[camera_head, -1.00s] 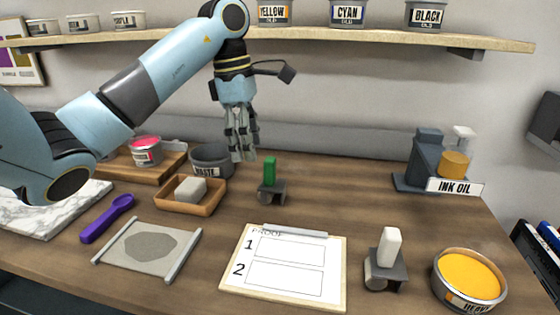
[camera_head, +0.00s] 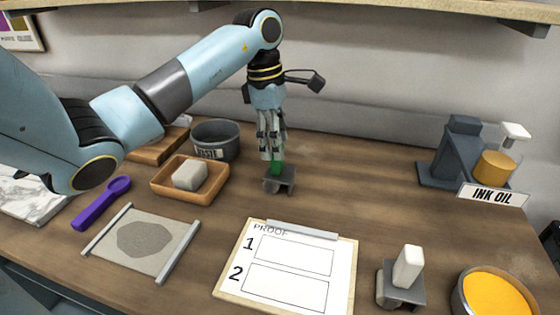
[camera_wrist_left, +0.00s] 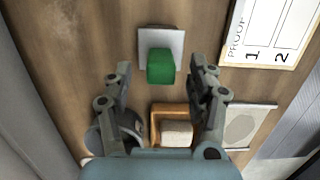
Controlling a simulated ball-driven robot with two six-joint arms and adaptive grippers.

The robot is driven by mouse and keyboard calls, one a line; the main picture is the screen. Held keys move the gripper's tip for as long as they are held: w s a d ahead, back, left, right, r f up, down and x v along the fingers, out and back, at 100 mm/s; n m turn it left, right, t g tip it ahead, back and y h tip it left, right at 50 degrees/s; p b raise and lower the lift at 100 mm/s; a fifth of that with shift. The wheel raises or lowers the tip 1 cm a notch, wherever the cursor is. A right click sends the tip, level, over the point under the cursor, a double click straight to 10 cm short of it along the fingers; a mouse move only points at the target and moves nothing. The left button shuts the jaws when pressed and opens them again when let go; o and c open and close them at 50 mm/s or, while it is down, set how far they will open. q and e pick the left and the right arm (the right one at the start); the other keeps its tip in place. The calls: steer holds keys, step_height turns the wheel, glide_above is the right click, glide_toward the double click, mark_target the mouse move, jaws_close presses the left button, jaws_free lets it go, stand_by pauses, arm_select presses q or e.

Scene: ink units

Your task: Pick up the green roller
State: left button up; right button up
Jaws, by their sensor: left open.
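The green roller (camera_head: 277,170) stands upright on the wooden table, its green handle up and its grey body (camera_head: 279,185) below. My left gripper (camera_head: 272,155) is directly above it, pointing down, and its fingers partly hide the handle in the head view. In the left wrist view the green handle (camera_wrist_left: 160,66) lies ahead of the open fingers of my left gripper (camera_wrist_left: 163,80), roughly centred between them. The fingers hold nothing, and I cannot tell whether they touch the handle. My right gripper is not in view.
A wooden tray (camera_head: 161,187) with a pale block and a dark waste tub (camera_head: 216,141) stand left of the roller. A proof board (camera_head: 232,287) lies in front. A white-handled roller (camera_head: 407,270) and an orange ink tin (camera_head: 497,296) are at the front right; an ink oil dispenser (camera_head: 450,155) stands behind.

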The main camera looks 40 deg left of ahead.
mark_target(280, 168)
arm_select(q)
steer(key=shift+d+f, duration=0.15)
steer(key=shift+f, duration=0.4)
steer(key=shift+d+f, duration=0.15)
steer(key=shift+f, duration=0.4)
steer(key=shift+w+f, duration=0.1)
steer(key=shift+f, duration=0.2)
steer(key=c, duration=0.3)
jaws_close()
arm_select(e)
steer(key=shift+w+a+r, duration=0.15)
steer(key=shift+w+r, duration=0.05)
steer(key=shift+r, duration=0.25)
arm_select(q)
steer(key=shift+r, duration=0.1)
